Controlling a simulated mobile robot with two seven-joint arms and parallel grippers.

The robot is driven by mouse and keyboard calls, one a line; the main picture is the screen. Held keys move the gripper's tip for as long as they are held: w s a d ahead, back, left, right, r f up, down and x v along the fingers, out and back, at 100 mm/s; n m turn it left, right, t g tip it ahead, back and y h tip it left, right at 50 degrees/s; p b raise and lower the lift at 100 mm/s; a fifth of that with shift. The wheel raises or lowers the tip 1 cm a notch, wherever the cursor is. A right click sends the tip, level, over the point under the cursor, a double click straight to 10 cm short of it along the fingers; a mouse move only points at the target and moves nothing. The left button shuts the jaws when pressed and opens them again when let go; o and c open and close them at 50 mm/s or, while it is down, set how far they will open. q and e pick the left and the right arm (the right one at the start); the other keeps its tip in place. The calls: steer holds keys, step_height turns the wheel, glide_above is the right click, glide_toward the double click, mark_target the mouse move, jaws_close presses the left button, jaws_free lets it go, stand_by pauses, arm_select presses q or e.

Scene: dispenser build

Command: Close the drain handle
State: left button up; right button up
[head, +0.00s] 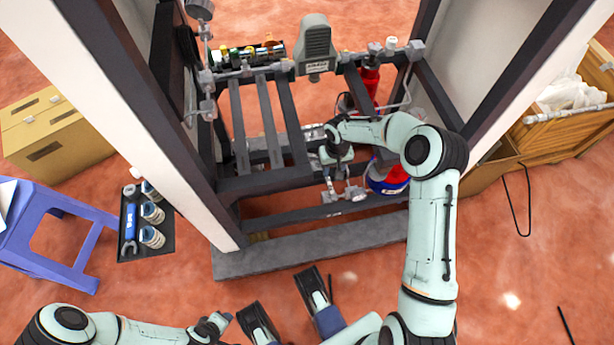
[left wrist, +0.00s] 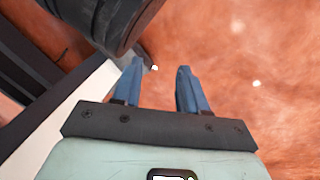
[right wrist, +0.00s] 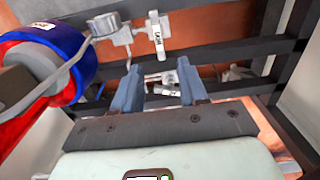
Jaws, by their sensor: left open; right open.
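A grey metal valve fitting (head: 352,193) sits low in the dark frame, by the lower front beam. In the right wrist view, a small valve handle with a white lettered tag (right wrist: 158,37) stands beyond my right fingertips; I take it for the drain handle. My right gripper (head: 330,180) reaches into the frame, open and empty. In the right wrist view its fingers (right wrist: 160,80) are apart, with small metal parts behind the gap; contact cannot be told. My left gripper (left wrist: 157,75) is open and empty above the red floor, outside the frame.
A blue-and-red cylinder (right wrist: 76,45) stands close left of the right gripper in its wrist view. Dark beams (head: 320,210) and a grey base plate (head: 310,247) border the space. A blue stool (head: 60,202) and tool tray (head: 128,247) are left, a wooden crate (head: 565,122) right.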

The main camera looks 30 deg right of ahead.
mark_target(331, 188)
step_height(331, 188, down, 12)
steer(key=b, duration=0.3)
steer(key=shift+d+r, duration=0.1)
steer(key=shift+d, duration=0.05)
arm_select(q)
steer(key=s+a+f+g, duration=0.1)
steer(key=s+f+g, duration=0.1)
steer(key=s+f, duration=0.3)
steer(key=shift+s+f+g+b, duration=0.15)
steer(key=shift+s+g+b, duration=0.2)
steer(key=shift+s, duration=1)
arm_select(e)
steer(key=shift+f, duration=0.6)
jaws_close()
